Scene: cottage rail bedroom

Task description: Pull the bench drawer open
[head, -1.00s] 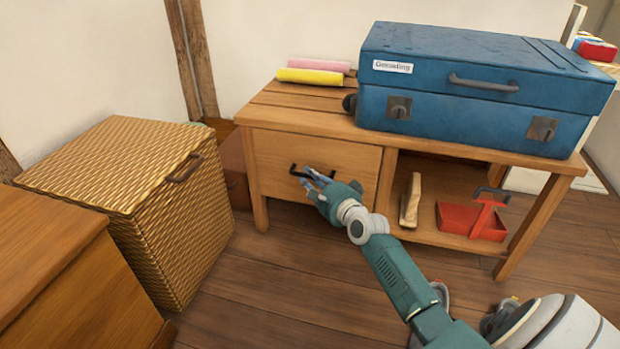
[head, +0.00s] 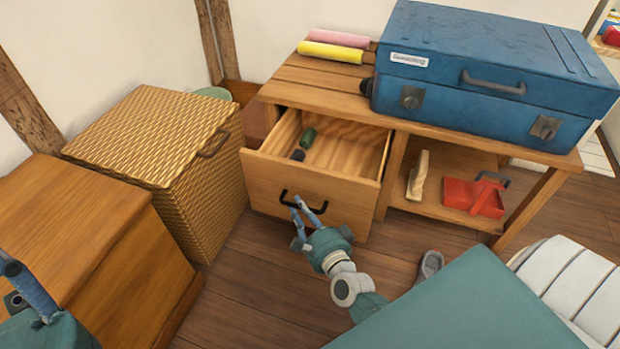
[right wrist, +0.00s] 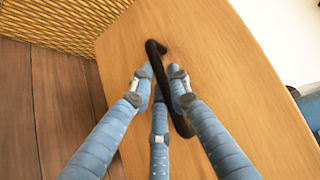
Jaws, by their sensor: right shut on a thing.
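The bench (head: 335,95) stands against the back wall. Its wooden drawer (head: 345,206) is pulled well out, with its inside showing. A green item (head: 308,138) and a dark item (head: 297,155) lie in it. The black handle (head: 290,200) is on the drawer front. My right gripper (head: 308,208) is shut on the handle. The right wrist view shows its fingers (right wrist: 160,90) around the dark handle bar (right wrist: 155,50). My left gripper (head: 20,285) is partly in view at the lower left, away from the bench; its fingertips are not clearly shown.
A wicker hamper (head: 165,140) stands left of the drawer, close to it. A wooden chest (head: 90,250) is at the front left. A blue suitcase (head: 490,80) and two rolls (head: 330,52) lie on the bench. A red dustpan (head: 470,196) and a brush (head: 418,176) are on the lower shelf.

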